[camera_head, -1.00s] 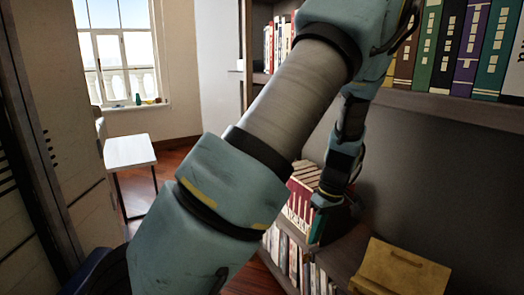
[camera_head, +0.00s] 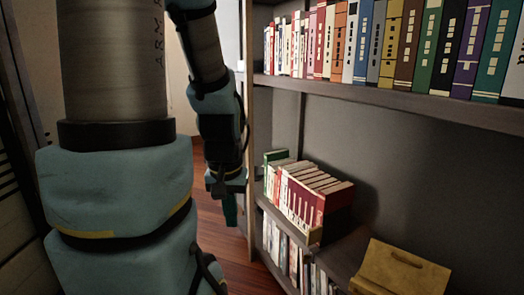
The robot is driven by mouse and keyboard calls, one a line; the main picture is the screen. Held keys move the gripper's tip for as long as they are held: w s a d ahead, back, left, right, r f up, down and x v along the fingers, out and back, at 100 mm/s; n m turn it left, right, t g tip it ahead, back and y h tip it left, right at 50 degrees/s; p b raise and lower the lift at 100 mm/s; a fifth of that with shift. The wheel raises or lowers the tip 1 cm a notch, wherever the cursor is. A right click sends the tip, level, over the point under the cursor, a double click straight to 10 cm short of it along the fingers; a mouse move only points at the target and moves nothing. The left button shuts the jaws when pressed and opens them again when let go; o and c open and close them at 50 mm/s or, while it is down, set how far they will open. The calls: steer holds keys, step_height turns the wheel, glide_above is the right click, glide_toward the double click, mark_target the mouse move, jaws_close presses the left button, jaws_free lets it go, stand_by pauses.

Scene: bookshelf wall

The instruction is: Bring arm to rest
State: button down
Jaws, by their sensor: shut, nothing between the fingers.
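My arm rises large on the left side of the head view and bends over at the top. Its forearm hangs down in front of the left end of the bookshelf (camera_head: 390,98). My gripper (camera_head: 230,212) points downward at the end of it, shut and empty. It hangs over the wooden floor (camera_head: 222,248), just left of the lower shelf, and appears apart from the books.
A row of red books (camera_head: 312,200) with a green book (camera_head: 276,156) stands on the lower shelf, right of my gripper. A yellow-brown box (camera_head: 402,272) sits further right. Upright books (camera_head: 365,40) fill the upper shelf. A pale panel (camera_head: 20,215) stands at far left.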

step_height(320, 180, up, 14)
steer(key=p, duration=1.2)
steer(key=shift+w+f, duration=0.15)
steer(key=shift+f, duration=0.1)
